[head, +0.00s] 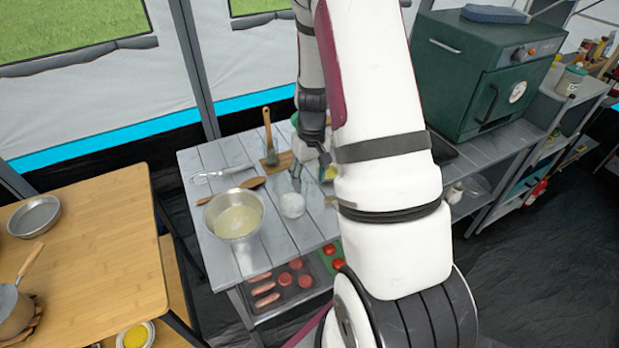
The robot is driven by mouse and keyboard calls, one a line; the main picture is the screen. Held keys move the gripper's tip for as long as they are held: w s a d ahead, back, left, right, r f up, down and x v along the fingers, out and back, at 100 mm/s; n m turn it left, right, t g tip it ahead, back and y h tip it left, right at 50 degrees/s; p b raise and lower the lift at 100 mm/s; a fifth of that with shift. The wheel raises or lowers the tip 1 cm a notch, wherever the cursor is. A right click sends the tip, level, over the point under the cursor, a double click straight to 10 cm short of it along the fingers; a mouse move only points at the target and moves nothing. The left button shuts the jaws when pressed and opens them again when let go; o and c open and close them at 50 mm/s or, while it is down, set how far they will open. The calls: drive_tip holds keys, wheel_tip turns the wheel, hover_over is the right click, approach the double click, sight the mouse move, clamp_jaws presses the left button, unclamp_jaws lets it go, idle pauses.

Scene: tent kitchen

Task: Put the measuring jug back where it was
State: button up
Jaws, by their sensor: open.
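A small whitish, see-through vessel (292,205), which looks like the measuring jug, stands upright on the grey slatted table (285,240), just right of a metal bowl. My gripper (296,183) is open just above and behind it, pointing down. From this angle I cannot tell whether the fingers touch it. My arm hides the right part of the table and some of what stands there.
The metal bowl (234,215) holds pale liquid. A whisk (222,173), a wooden spoon (232,191) and a bottle with a brush (270,150) lie or stand behind. Sausages and patties sit on a tray (278,288) below. A green oven (485,75) stands right.

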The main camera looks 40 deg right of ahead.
wheel_tip(320, 180, up, 12)
drive_tip(key=s+a+r+n+t, duration=0.2)
drive_tip(key=s+a+r, duration=0.2)
drive_tip(key=a+r, duration=0.8)
drive_tip(key=s+a+r+n+t, duration=0.1)
drive_tip(key=s+a+r+t, duration=0.2)
drive_tip(key=s+a, duration=0.6)
wheel_tip(320, 180, up, 3)
drive_tip(key=s, duration=0.2)
drive_tip(key=shift+s+a+f+n+h+b, duration=0.15)
drive_tip(key=shift+s+a+n+h+b, duration=0.15)
drive_tip(key=shift+a, duration=0.05)
